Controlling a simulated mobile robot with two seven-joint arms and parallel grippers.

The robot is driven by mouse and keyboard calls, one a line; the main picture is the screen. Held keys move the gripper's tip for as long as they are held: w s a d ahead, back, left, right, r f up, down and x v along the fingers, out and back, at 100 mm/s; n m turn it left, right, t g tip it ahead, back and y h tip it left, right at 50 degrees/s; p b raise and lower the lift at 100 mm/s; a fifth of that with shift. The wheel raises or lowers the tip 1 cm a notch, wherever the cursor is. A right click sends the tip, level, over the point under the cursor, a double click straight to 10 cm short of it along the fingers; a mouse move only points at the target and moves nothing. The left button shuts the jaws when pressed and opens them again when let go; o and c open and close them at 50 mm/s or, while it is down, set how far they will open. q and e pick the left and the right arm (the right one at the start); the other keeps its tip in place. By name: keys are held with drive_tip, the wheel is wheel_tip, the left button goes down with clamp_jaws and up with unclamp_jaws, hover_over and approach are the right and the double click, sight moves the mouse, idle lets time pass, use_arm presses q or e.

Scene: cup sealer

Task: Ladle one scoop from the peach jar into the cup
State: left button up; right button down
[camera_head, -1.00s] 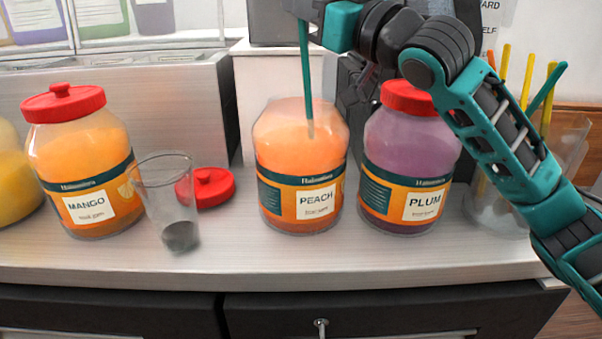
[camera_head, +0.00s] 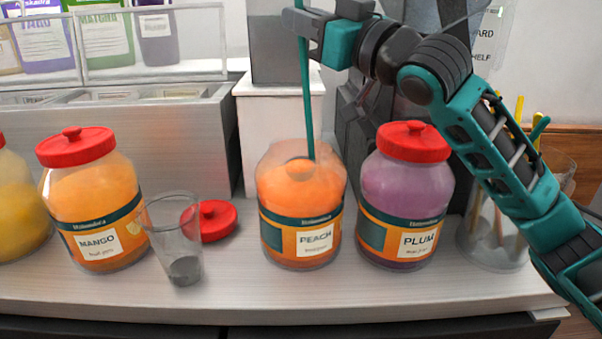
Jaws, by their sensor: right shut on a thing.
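The open peach jar (camera_head: 315,240) stands on the counter, full of orange contents. A teal ladle (camera_head: 307,100) stands upright with its lower end inside the jar's mouth. My right gripper (camera_head: 302,22) is shut on the top of the ladle handle, high above the jar. The clear cup (camera_head: 178,240) stands left of the peach jar with a dark patch at its bottom. My left gripper is not in view.
A red lid (camera_head: 217,220) lies behind the cup. The lidded mango jar (camera_head: 92,205) stands left of the cup, and the lidded plum jar (camera_head: 405,205) stands close right of the peach jar. A clear holder (camera_head: 490,235) with sticks is at right. The counter front is bare.

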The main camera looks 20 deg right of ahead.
wheel_tip(320, 180, up, 9)
drive_tip(key=shift+r+p, duration=0.15)
drive_tip(key=shift+p, duration=0.2)
idle(0.7)
drive_tip(key=shift+a, duration=0.1)
idle(1.4)
